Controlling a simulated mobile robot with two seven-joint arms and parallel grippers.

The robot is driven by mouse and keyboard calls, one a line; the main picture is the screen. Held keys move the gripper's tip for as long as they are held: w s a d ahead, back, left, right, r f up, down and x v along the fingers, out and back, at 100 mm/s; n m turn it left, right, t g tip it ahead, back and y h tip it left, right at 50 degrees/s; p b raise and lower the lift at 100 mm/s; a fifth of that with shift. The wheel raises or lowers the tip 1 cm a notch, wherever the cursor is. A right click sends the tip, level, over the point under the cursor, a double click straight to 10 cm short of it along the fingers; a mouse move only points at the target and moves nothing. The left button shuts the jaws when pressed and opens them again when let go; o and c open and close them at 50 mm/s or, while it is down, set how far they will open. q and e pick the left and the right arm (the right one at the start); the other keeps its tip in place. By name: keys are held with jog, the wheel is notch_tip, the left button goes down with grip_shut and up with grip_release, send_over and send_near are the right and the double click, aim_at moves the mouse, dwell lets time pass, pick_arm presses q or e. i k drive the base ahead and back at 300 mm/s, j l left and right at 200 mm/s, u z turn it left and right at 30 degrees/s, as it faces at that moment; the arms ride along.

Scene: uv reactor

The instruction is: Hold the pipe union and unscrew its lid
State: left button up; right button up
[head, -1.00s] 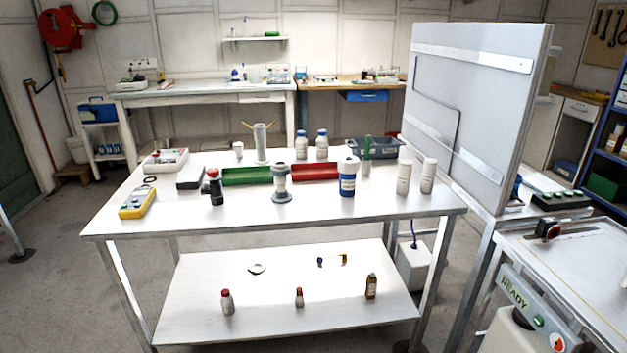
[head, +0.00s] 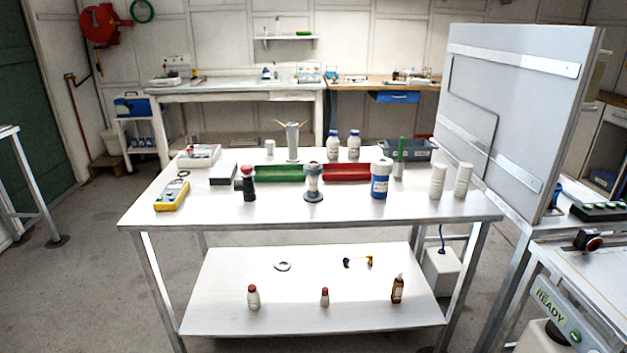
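A grey, upright fitting with a flanged base and a wider top (head: 313,183) stands near the middle of the white table; it looks like the pipe union. Its top looks like a lid, but it is too small to tell details. A dark fitting with a red top (head: 249,183) stands to its left, with a grey piece beside it. Neither of my grippers is in the head view, and nothing touches these things.
The table (head: 340,211) also bears a green bin (head: 279,173), a red bin (head: 347,173), a blue-and-white jar (head: 380,180), two white bottles and a yellow meter (head: 171,196). A grey upright panel (head: 515,110) stands at the right. The table's front edge is clear.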

aim_at(312, 195)
jog(key=i+j+z, duration=0.5)
jog(key=i+j, duration=0.15)
jog(key=j, duration=0.15)
